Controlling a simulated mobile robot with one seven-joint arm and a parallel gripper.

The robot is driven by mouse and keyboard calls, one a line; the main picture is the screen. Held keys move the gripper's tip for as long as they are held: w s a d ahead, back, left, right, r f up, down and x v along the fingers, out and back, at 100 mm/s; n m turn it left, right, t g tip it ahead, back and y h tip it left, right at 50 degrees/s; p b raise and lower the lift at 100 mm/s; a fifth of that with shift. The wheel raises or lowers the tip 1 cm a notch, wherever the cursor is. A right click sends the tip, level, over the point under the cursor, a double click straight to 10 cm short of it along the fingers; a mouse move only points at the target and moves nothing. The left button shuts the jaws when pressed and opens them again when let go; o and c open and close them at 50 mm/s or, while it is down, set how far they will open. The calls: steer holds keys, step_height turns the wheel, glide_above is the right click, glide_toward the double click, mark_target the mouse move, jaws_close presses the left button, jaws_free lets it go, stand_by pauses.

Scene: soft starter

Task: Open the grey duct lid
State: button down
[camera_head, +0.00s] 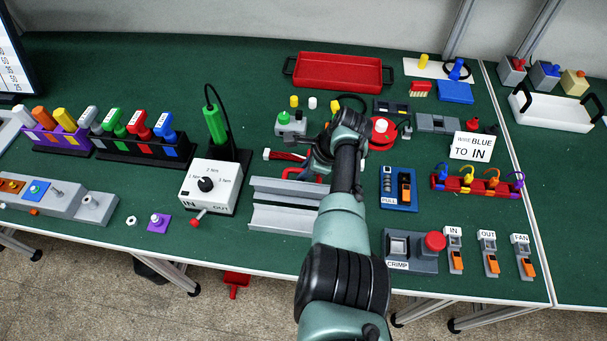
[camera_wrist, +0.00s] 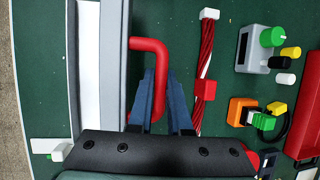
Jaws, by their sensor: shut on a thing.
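The grey duct (camera_head: 282,219) is a long channel near the table's front edge, left of my arm in the head view. Its grey lid (camera_wrist: 114,62) runs lengthwise in the wrist view beside the pale channel (camera_wrist: 88,70). I cannot tell exactly how far the lid is tilted. A red bracket-shaped handle (camera_wrist: 148,44) sticks out from the lid; it also shows in the head view (camera_head: 291,172). My gripper (camera_wrist: 160,78) has its two blue fingers closed on the outer bar of this handle. My arm hides the fingertips and the duct's right end in the head view.
A red wire bundle (camera_wrist: 207,45) lies just right of the handle in the wrist view. A grey block with a green button (camera_head: 290,123) stands behind. The white dial box (camera_head: 210,186) is left of the duct, and the blue PULL block (camera_head: 398,190) is right of my arm.

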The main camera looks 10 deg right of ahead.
steer(key=shift+w+f, duration=0.1)
steer(key=shift+w, duration=0.05)
stand_by(0.4)
steer(key=c, duration=1.1)
jaws_free()
steer(key=p+v, duration=0.1)
steer(key=v, duration=1.2)
